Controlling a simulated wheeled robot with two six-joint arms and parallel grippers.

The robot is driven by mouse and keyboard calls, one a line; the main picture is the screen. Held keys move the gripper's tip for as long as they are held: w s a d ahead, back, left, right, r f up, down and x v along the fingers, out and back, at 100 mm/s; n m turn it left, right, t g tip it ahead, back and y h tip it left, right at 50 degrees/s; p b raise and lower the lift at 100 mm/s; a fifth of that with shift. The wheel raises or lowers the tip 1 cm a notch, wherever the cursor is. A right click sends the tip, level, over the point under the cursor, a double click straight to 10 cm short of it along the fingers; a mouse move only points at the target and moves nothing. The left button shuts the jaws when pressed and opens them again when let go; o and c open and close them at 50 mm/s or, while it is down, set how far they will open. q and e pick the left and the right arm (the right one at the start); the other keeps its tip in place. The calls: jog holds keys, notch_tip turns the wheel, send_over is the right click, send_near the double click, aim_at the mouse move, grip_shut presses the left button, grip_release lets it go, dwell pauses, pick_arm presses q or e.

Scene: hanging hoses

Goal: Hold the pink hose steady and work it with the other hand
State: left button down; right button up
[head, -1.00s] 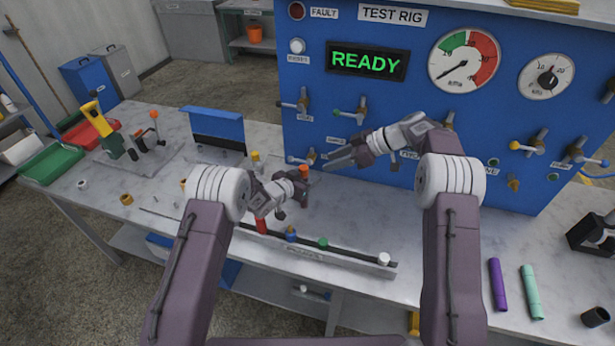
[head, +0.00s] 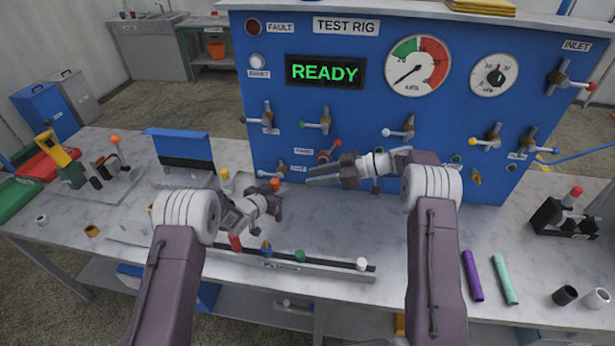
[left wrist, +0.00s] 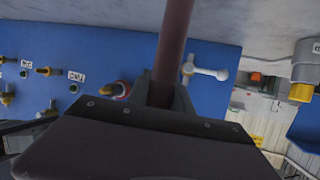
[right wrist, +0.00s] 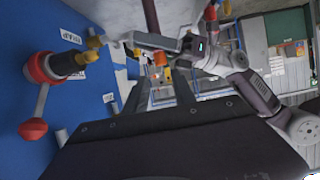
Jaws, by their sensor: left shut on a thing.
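An orange end (head: 275,184) shows at this gripper. The right wrist view also shows the hose (right wrist: 152,15) by my left gripper; its full length is hidden. My right gripper (head: 308,175) points left towards the left one, with a gap between. Its fingers (right wrist: 157,88) are apart with nothing between them.
The blue test rig (head: 400,130) with several valves stands close behind my right gripper; a red valve (right wrist: 45,68) is near it. A rack (head: 320,262) with coloured plugs lies below. Purple (head: 472,275) and mint (head: 503,279) tubes lie to the right.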

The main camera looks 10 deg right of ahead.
aim_at(275, 187)
jog(key=x, duration=1.2)
grip_shut()
